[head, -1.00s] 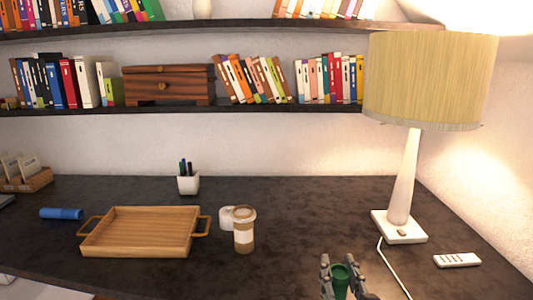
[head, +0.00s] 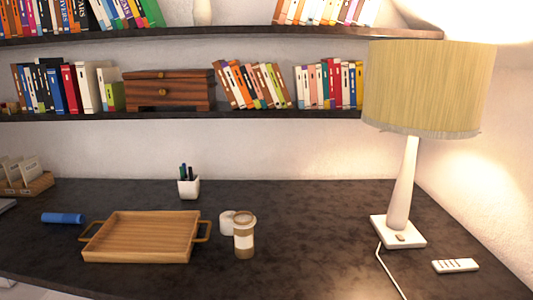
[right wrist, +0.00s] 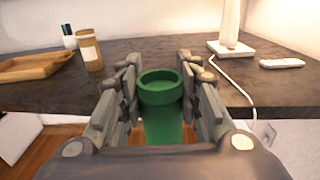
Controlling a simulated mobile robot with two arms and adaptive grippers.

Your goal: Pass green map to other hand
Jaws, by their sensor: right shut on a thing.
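The green map (right wrist: 160,95) is a rolled green tube with an open round end, seen in the right wrist view. My right gripper (right wrist: 165,80) is shut on it, one finger on each side. The map is held in front of the desk's front edge. Neither the map nor my right gripper shows in the head view now. My left gripper is in neither view.
The desk's middle right is clear.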

